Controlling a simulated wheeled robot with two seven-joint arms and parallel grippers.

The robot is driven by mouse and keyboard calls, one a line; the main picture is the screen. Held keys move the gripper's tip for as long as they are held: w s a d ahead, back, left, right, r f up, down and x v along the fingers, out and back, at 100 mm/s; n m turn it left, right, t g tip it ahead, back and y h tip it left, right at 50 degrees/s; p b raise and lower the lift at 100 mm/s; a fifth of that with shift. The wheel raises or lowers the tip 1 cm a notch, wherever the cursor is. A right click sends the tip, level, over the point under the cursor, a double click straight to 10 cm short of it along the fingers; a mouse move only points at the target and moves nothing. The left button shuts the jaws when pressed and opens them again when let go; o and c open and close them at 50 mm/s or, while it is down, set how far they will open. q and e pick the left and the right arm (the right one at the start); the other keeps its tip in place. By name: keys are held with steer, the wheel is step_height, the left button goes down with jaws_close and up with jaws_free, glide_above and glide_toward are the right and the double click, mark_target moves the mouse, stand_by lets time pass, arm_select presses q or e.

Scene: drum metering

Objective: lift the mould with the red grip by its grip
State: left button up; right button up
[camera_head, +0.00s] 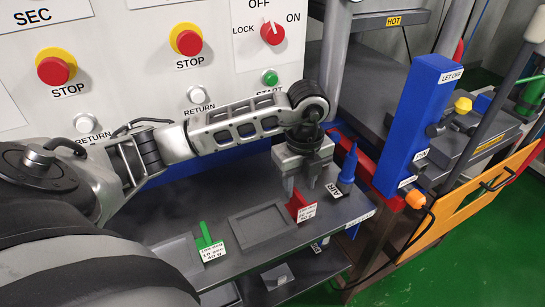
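The red grip (297,204) stands up at the right part of a dark grey shelf, with a white label on its front. The mould body under it is hard to make out. My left gripper (300,186) points down just above and around the top of the red grip. Its two fingers are apart with a visible gap, and I see no clear contact with the grip. A green grip (206,235) with a white label stands further left on the same shelf. My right gripper is not in view.
The shelf (343,207) has an empty rectangular recess (262,225) between the two grips. A blue nozzle (348,165) marked AIR stands right of my gripper. A blue post (412,125) rises further right. The control panel (130,70) with red stop buttons stands behind my arm.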

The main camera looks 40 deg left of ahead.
mark_target(300, 195)
arm_select(q)
step_height(300, 195, down, 4)
steer(key=shift+d+f, duration=0.1)
steer(key=shift+d, duration=0.05)
jaws_close()
steer(key=shift+r, duration=0.2)
